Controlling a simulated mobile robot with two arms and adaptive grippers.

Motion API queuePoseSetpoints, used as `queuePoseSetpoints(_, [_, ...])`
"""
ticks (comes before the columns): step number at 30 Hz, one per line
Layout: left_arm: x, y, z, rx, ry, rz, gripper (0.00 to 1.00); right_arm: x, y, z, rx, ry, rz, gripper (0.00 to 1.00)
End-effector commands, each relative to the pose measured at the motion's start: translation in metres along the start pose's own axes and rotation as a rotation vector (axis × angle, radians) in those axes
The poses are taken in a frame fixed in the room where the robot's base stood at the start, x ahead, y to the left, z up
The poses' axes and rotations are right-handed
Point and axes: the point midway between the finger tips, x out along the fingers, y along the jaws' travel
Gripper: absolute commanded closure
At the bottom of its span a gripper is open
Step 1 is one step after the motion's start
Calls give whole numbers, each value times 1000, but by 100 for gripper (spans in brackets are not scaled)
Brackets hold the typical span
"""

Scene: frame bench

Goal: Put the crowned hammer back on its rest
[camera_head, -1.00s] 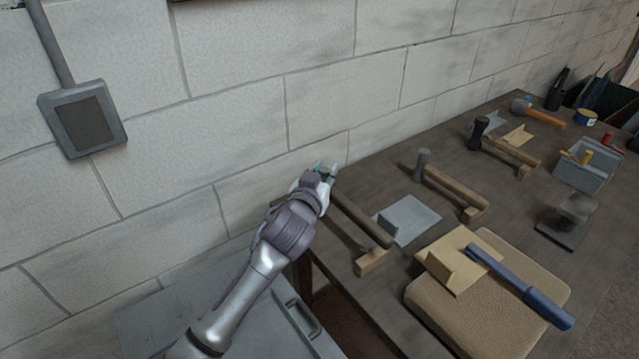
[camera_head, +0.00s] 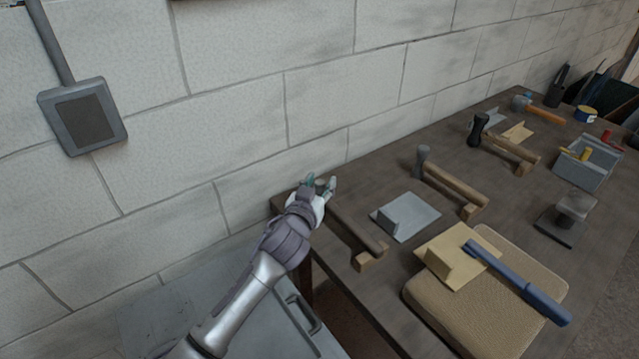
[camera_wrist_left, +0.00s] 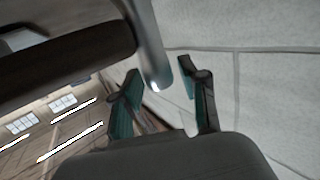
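A hammer with a brown wooden handle (camera_head: 352,232) lies at the near left of the bench. Its handle end is down at a wooden rest block (camera_head: 371,260). My left gripper (camera_head: 320,183) is at the far end of this hammer, around its head, with the fingers spread. In the left wrist view, the shiny metal head (camera_wrist_left: 152,55) reaches down between the two teal fingertips (camera_wrist_left: 160,75), and the dark handle (camera_wrist_left: 65,62) runs off to the left. The head's shape is mostly hidden in the head view. My right gripper is not in view.
The block wall (camera_head: 240,150) stands close behind my gripper.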

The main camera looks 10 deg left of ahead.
Motion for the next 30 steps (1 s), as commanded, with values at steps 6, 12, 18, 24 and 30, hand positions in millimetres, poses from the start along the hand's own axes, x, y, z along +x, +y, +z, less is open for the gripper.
queuePoseSetpoints(6, [0, 0, 0, 1, 0, 0, 50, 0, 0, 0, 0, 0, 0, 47])
queuePoseSetpoints(12, [-6, 0, -2, 0, 1, 1, 50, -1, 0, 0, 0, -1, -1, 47])
queuePoseSetpoints(18, [-42, 0, 0, 0, 0, 1, 50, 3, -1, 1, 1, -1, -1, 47])
queuePoseSetpoints(24, [-85, 0, 0, -2, 0, 1, 50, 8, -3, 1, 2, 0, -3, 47])
queuePoseSetpoints(30, [-113, 0, -2, 0, 0, 0, 50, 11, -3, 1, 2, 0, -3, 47])
